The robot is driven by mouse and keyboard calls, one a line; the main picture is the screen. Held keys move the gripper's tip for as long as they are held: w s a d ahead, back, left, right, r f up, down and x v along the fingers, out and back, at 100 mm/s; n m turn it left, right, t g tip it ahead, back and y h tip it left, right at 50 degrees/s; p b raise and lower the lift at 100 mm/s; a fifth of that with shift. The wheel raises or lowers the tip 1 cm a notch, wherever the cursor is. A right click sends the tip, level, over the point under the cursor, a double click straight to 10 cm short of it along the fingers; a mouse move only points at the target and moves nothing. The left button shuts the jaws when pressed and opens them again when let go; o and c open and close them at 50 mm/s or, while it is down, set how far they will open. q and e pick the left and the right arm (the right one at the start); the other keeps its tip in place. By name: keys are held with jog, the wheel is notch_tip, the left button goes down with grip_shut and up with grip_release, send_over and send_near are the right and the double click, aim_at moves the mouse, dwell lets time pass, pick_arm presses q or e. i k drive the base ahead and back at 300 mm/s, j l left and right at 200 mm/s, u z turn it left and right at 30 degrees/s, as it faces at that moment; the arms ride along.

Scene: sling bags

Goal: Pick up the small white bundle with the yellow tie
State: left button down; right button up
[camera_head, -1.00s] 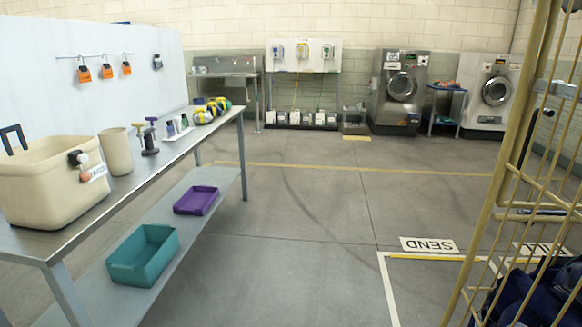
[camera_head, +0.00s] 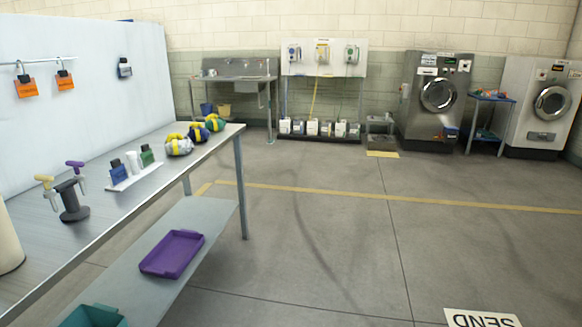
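Three small bundles with yellow ties sit in a row near the far end of the metal table. The nearest is a white or pale grey bundle (camera_head: 179,146) with a yellow tie. Behind it is a dark blue bundle (camera_head: 198,133) with yellow, and farthest is a green and yellow bundle (camera_head: 215,122). They stand close together. Neither of my grippers shows in the head view.
The metal table (camera_head: 105,212) runs along the left, with a dark stand holding spray nozzles (camera_head: 72,200) and a tray of small bottles (camera_head: 132,172). A purple tray (camera_head: 172,254) and a teal bin (camera_head: 92,316) are on the lower shelf. Open floor (camera_head: 320,240) lies to the right.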

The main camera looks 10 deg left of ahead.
aim_at(176, 144)
jog(key=i+l+u, duration=0.1)
jog(key=i+u, duration=0.3)
jog(key=i+l+u, duration=0.2)
jog(key=i+u, duration=0.15)
jog(key=i+l+u, duration=0.75)
